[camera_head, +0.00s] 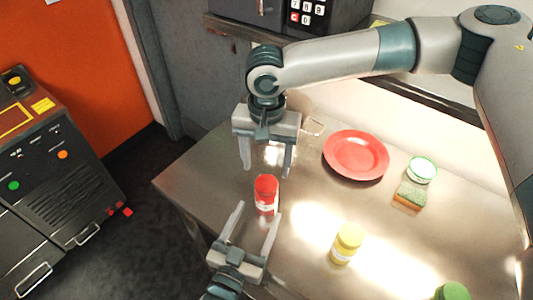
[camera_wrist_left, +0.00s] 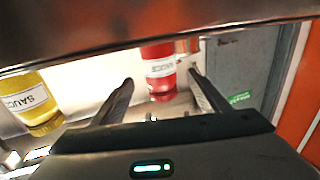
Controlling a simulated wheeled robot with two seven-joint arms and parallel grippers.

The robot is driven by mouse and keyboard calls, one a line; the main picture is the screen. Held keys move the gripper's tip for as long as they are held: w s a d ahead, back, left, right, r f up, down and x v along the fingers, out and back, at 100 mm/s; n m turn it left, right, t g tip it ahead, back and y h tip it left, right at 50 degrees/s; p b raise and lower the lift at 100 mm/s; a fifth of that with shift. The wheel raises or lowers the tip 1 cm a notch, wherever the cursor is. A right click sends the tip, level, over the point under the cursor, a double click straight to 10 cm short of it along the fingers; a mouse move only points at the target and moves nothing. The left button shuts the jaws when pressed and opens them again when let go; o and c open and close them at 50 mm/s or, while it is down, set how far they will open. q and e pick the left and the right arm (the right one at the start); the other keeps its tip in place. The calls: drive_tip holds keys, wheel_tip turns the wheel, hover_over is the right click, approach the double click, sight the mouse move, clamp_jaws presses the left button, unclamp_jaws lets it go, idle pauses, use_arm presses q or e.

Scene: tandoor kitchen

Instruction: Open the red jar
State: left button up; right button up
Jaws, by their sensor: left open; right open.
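The red jar (camera_head: 266,196) stands upright on the metal counter (camera_head: 320,195), near its left edge. It has a red lid and a white label. My left gripper (camera_head: 258,212) is open, with its fingers pointing at the jar from the near side. In the left wrist view the red jar (camera_wrist_left: 158,68) shows ahead, between the two spread fingers (camera_wrist_left: 160,82), and looks upside down. My right gripper (camera_head: 266,169) is open and points down just above and behind the jar's lid. Neither gripper appears to hold the jar.
A yellow sauce jar (camera_head: 346,244) stands to the right; it also shows in the left wrist view (camera_wrist_left: 30,102). A red plate (camera_head: 357,154), a green-rimmed can (camera_head: 421,170), a sponge (camera_head: 410,195) and a green-topped item (camera_head: 452,291) are farther right. A control cabinet (camera_head: 60,180) stands left.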

use_arm(q)
drive_tip(key=p+v, duration=0.1)
drive_tip(key=v, duration=0.9)
drive_tip(key=shift+s, duration=0.15)
